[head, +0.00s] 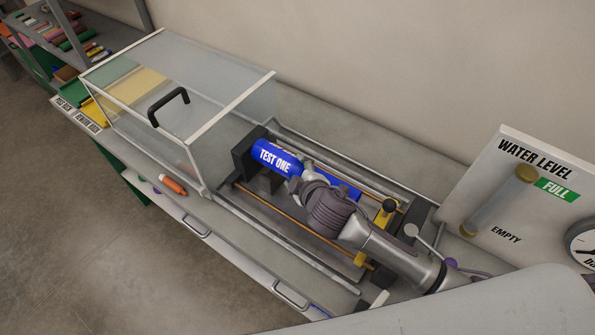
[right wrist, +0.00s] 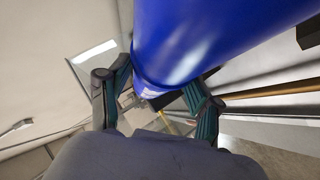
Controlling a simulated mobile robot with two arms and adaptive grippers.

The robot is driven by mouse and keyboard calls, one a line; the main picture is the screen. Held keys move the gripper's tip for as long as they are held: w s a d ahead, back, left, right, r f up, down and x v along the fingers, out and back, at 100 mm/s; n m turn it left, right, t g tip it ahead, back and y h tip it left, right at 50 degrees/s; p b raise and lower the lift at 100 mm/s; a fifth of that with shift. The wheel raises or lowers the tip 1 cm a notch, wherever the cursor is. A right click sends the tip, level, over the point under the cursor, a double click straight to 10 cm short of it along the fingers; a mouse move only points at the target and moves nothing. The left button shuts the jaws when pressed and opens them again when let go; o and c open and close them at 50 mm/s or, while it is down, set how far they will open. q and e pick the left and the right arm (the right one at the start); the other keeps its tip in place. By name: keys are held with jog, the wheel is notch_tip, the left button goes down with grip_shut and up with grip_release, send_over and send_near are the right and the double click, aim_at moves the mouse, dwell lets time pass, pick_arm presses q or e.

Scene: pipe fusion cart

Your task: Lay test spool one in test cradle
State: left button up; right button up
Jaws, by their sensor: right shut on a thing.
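The blue test spool one (head: 277,158), with a white "TEST ONE" label, lies lengthwise over the test cradle. Its left end is by the cradle's dark block (head: 246,155); whether it rests on it I cannot tell. My right gripper (head: 303,183) is shut on the spool near its middle and hides part of it. The right wrist view shows the blue spool (right wrist: 205,40) large between the two fingers (right wrist: 155,95). A yellow clamp piece (head: 385,213) stands at the cradle's right end. My left gripper is not in view.
A clear cover box (head: 200,92) with a black handle (head: 168,104) stands left of the cradle. Copper-coloured rods (head: 300,232) run along the cradle. A water level panel (head: 520,200) stands at right. Green and yellow trays (head: 92,112) lie at far left.

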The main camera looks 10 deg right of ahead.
jog(key=shift+f+b, duration=1.25)
jog(key=shift+f, duration=0.8)
jog(key=o, duration=1.4)
jog(key=shift+o, duration=0.6)
jog(key=v, duration=1.2)
